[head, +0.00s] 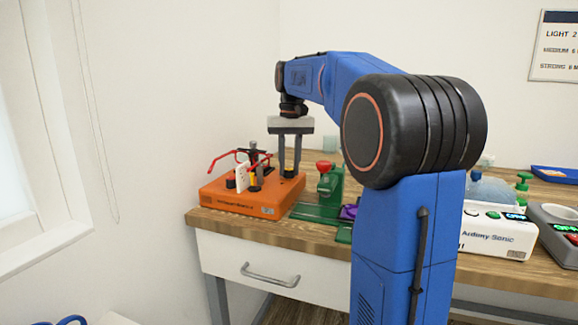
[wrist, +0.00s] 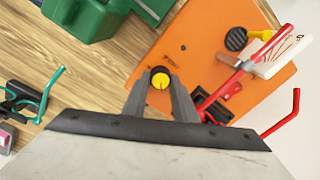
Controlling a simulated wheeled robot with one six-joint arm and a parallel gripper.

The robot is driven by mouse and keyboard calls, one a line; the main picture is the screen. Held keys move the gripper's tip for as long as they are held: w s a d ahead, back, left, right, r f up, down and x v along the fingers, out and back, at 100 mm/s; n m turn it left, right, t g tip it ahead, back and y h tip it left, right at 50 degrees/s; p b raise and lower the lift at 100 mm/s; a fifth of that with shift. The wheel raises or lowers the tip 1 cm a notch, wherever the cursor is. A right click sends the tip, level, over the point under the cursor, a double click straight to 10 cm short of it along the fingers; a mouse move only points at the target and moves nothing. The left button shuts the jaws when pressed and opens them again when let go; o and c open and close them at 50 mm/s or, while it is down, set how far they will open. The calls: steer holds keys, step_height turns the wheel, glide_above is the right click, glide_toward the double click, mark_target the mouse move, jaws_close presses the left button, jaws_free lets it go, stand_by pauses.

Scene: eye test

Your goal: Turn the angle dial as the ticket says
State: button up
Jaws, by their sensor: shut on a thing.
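The orange device (head: 238,204) stands at the table's left end and fills much of the wrist view (wrist: 190,45). My gripper (head: 289,174) reaches straight down onto its right part. In the wrist view my fingertips (wrist: 160,82) are shut on a small dark dial with a yellow marked top (wrist: 160,80). A second dark ribbed knob (wrist: 236,39) with a yellow pointer is apart from my fingers. The white ticket (head: 241,177) stands tilted on the device; its marks (wrist: 283,52) are too small to read. Dial scale markings are not readable.
Red glasses frames (head: 224,161) are on the device, close to my right finger in the wrist view (wrist: 232,78). A green tool with a red knob (head: 325,181) stands right of it. A white cleaner (head: 495,230) and blue tray (head: 555,174) are farther right.

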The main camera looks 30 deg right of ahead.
mark_target(291, 169)
stand_by(0.4)
steer(key=o, duration=1)
steer(key=shift+o, duration=0.2)
step_height(291, 169, up, 17)
steer(key=shift+d+r, duration=0.15)
steer(key=shift+d, duration=0.15)
steer(key=shift+s, duration=0.15)
